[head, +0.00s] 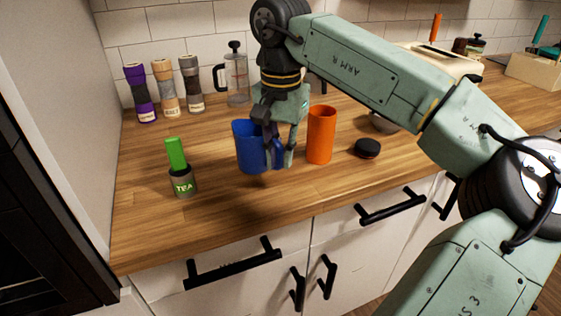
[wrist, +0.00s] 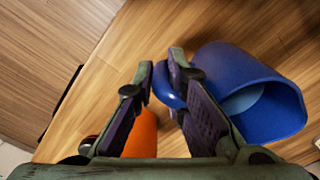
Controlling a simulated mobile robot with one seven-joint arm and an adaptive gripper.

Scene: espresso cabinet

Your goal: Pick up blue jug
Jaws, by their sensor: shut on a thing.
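The blue jug (head: 250,147) is upright near the front middle of the wooden counter. My gripper (head: 280,152) reaches down at its right side, where the handle is. In the wrist view the jug (wrist: 240,90) lies to the right of the fingers, with its opening facing the right edge. My gripper (wrist: 162,80) is shut on the jug's blue handle (wrist: 166,86), which sits between the two fingers. The fingers hide part of the handle in the head view. I cannot tell whether the jug's base touches the counter or is slightly above it.
An orange cup (head: 320,137) stands close to the right of my gripper, with a black disc (head: 367,148) beyond it. A tea jar (head: 183,184) with a green top stands left of the jug. A French press (head: 236,82) and several grinders (head: 164,82) line the back wall.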

